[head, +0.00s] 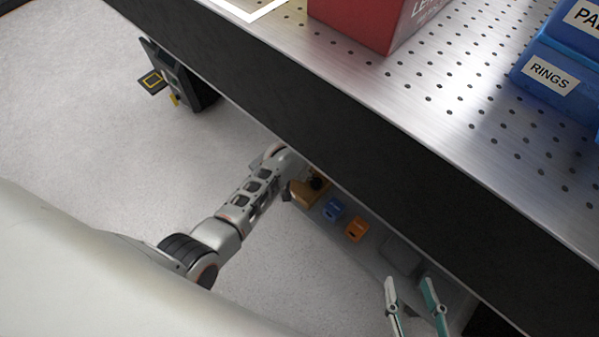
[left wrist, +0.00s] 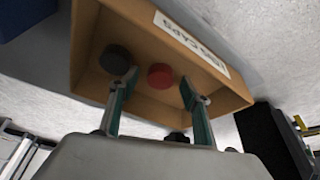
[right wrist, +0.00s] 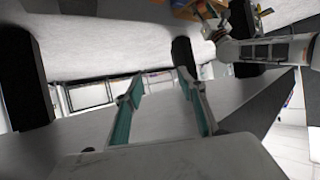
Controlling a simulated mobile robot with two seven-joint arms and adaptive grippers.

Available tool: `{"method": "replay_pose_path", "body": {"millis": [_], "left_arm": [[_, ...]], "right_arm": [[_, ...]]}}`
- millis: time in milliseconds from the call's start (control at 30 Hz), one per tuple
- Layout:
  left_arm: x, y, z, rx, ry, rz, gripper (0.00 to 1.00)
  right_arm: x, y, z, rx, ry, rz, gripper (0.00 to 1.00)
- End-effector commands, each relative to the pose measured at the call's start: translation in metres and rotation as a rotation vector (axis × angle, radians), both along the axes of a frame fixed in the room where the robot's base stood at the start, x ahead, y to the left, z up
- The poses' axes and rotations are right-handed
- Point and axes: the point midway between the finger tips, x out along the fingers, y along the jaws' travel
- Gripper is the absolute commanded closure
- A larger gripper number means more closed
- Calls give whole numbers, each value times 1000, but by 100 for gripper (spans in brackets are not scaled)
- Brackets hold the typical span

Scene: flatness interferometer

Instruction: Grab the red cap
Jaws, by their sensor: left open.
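The red cap (left wrist: 160,76) lies inside a tan open box (left wrist: 222,94) whose printed label ends in "CAPS". A dark cap (left wrist: 116,60) lies to its left in the same box. My left gripper (left wrist: 159,86) is open and empty, its fingertips over the box, with the red cap showing between them; I cannot tell the exact gap in depth. In the head view the tan box (head: 306,194) is partly hidden by my left arm, and the red cap does not show. My right gripper (head: 409,286) is open and empty, and also shows in the right wrist view (right wrist: 160,84).
A low grey shelf below the table edge holds a blue bin (head: 333,208), an orange bin (head: 356,230) and a grey tray (head: 402,256). The perforated table (head: 455,90) overhangs it, carrying a red box (head: 365,22) and blue bins (head: 560,75).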

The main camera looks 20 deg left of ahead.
Motion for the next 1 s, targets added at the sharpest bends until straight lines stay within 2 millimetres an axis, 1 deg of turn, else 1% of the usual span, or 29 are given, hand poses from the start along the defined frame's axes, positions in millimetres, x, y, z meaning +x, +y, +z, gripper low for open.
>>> {"method": "replay_pose_path", "body": {"millis": [33,67,100,167,467,567,667,733,800,900,1000], "left_arm": [[1,0,1,0,-2,0,52],[1,0,1,0,-2,0,58],[1,0,1,0,-1,0,67],[1,0,1,0,-1,0,80],[0,0,1,0,0,0,81],[1,0,6,0,-3,0,81],[5,0,22,0,-10,1,81],[8,0,38,-1,-16,1,81],[10,0,55,-1,-20,1,81],[10,0,76,0,-21,1,81],[8,0,90,-1,-16,1,81]], "right_arm": [[0,0,1,0,-1,0,60],[0,0,1,-1,-1,0,60],[0,0,1,-1,-1,0,60],[0,0,1,-1,-1,0,60],[0,0,0,-1,0,0,60],[2,0,4,-2,-9,0,60],[7,-2,13,-13,-26,2,60],[8,-5,14,-32,-29,4,60],[-6,-17,-5,-84,15,14,60],[-9,-26,-11,-123,28,19,60],[-12,-35,-15,-154,41,20,60]]}}
